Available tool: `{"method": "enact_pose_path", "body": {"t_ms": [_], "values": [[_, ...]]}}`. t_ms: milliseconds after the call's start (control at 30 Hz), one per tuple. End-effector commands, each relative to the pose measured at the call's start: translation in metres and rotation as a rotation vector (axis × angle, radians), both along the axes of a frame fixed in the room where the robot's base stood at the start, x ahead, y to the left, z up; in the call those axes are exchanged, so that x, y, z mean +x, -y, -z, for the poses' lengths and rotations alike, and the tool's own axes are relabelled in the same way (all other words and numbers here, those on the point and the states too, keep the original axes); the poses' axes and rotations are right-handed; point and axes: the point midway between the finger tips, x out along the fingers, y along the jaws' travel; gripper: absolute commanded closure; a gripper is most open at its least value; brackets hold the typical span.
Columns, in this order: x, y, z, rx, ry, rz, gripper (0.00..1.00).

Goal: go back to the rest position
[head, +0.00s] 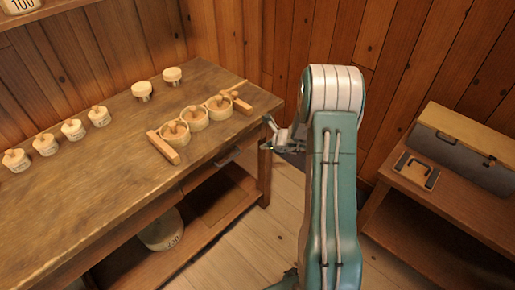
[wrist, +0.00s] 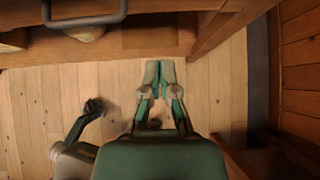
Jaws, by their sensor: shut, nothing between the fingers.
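My gripper (wrist: 158,75) shows in the wrist view with its two fingertips together and nothing between them, over the wooden floor beside the workbench edge. In the head view my gripper (head: 272,124) is at the right end of the workbench (head: 100,178), just off its edge, partly hidden by my green arm.
Several small knobbed pieces (head: 72,129) line the bench's left side, and two pale round pieces (head: 172,76) stand at the back. A side table (head: 440,198) at the right holds a long box (head: 460,150). A labelled container (head: 163,232) is on the bench's lower shelf. Floor between is clear.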

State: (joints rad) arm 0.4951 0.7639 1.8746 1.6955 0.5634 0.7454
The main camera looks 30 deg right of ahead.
Motion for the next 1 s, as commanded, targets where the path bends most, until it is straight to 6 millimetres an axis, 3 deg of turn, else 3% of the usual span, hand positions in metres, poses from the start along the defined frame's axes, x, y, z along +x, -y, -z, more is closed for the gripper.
{"method": "enact_pose_path", "body": {"t_ms": [167,433,667,800,1000], "values": [[-0.010,0.002,-0.011,0.001,0.000,0.001,1.00],[-0.010,-0.002,-0.021,-0.018,0.012,-0.035,1.00],[-0.023,-0.059,-0.100,-0.218,0.114,-0.391,1.00],[-0.045,-0.099,-0.148,-0.372,0.184,-0.650,1.00],[-0.090,-0.146,-0.202,-0.601,0.272,-1.007,1.00]]}}
